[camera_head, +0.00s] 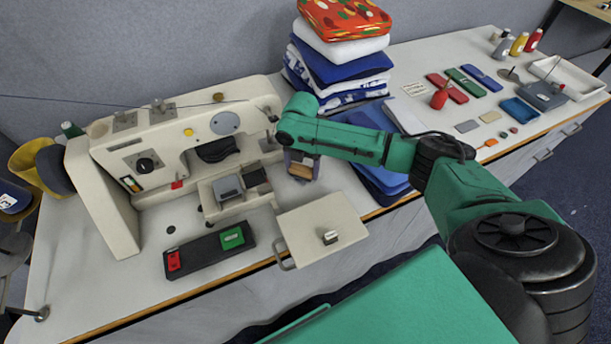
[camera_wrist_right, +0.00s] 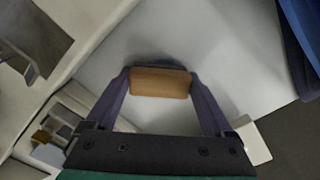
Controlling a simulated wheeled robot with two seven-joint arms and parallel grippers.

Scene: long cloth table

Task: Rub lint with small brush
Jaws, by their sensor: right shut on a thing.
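My right gripper (camera_head: 301,164) is just right of the sewing machine's (camera_head: 110,165) open front, over the table. It is shut on a small brush with a tan wooden block (camera_wrist_right: 160,82). In the right wrist view the block sits between the two fingertips, with a dark edge along its far side, close above or touching the pale surface; I cannot tell which. I cannot make out any lint. My left gripper is not in view.
Small tools lie farther right.

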